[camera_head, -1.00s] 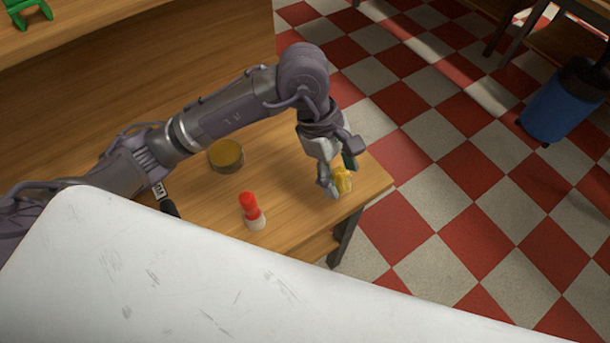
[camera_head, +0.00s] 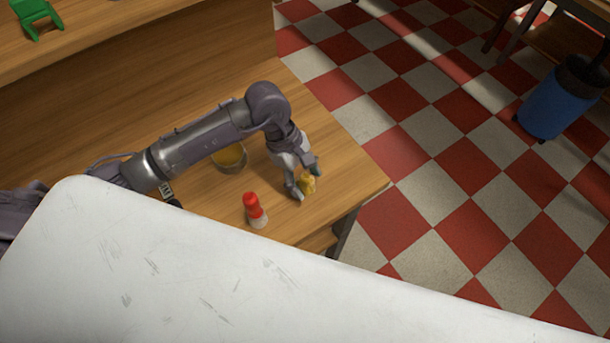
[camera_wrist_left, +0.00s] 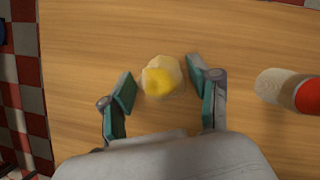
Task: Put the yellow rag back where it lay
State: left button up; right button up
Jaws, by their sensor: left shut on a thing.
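The yellow rag (camera_head: 308,185) is a small crumpled piece at the fingertips of my left gripper (camera_head: 301,183), over the right part of the wooden table (camera_head: 345,180). In the left wrist view the rag (camera_wrist_left: 162,77) shows as a pale yellow bundle with a brighter yellow middle, between the green-padded fingers of the left gripper (camera_wrist_left: 160,84). I cannot tell for sure whether the rag touches the tabletop. My right gripper is not in view.
A round container (camera_head: 231,160) with yellowish contents is behind the bottle, partly under my arm. The table's right corner is clear.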

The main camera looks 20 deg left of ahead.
pick_arm(q)
jog(key=shift+f+b, duration=0.2)
jog(key=shift+b, duration=0.1)
jog(key=o, duration=1.1)
jog(key=shift+r, duration=0.1)
jog(key=shift+r, duration=0.1)
jog(key=shift+r, duration=0.2)
jog(key=b+v, duration=0.2)
jog(key=v, duration=0.9)
jog(key=shift+a+r+b, duration=0.15)
jog(key=shift+r+b, duration=0.15)
jog(key=shift+r, duration=0.05)
